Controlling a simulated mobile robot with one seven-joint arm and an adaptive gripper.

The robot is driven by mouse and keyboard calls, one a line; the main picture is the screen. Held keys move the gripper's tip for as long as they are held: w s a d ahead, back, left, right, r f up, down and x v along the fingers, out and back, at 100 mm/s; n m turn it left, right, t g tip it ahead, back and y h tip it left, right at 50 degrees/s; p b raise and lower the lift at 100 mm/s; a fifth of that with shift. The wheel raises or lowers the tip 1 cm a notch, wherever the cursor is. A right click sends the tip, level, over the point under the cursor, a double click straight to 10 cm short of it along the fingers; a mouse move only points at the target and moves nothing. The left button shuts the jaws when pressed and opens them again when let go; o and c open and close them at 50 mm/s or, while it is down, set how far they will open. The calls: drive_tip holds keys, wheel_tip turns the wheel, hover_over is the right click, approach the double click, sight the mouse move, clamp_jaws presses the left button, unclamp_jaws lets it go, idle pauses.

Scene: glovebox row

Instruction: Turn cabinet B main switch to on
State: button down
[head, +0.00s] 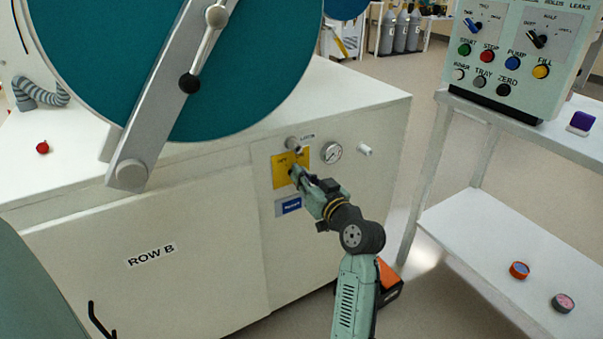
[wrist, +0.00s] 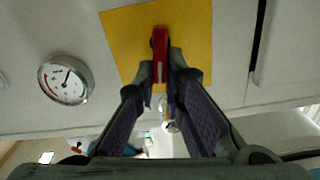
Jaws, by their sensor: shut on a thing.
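The main switch is a red handle (wrist: 160,42) on a yellow plate (wrist: 190,28) on the front of the cabinet marked ROW B. The yellow plate also shows in the head view (head: 279,172), left of a round gauge (head: 331,152). My gripper (wrist: 163,68) is shut on the red handle, with a fingertip on each side of it. In the wrist view the handle stands nearly upright in the picture, with a pale line along it. In the head view my gripper (head: 297,172) covers the handle, and the on and off marks are too small to read.
A grey knob (head: 293,143) sits just above the plate, and a white stub (head: 364,149) right of the gauge. A blue label (head: 289,206) is below. A large teal round door (head: 130,60) rises above left. A control panel (head: 520,60) and shelf (head: 510,255) stand right.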

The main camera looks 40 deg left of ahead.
drive_tip(key=shift+w+d+f+m+p, duration=0.15)
drive_tip(key=shift+m+p, duration=0.35)
drive_tip(key=shift+m, duration=0.55)
drive_tip(key=shift+w+a+r+m+p, duration=0.15)
drive_tip(key=shift+m+p, duration=0.3)
drive_tip(key=shift+m, duration=0.6)
drive_tip(key=shift+d+f, duration=0.1)
drive_tip(key=c, duration=1.7)
unclamp_jaws()
drive_tip(key=shift+d, duration=0.1)
drive_tip(key=v, duration=1.1)
drive_tip(key=shift+s+d+f, duration=0.1)
drive_tip(key=shift+s+d, duration=0.05)
drive_tip(key=shift+d, duration=0.2)
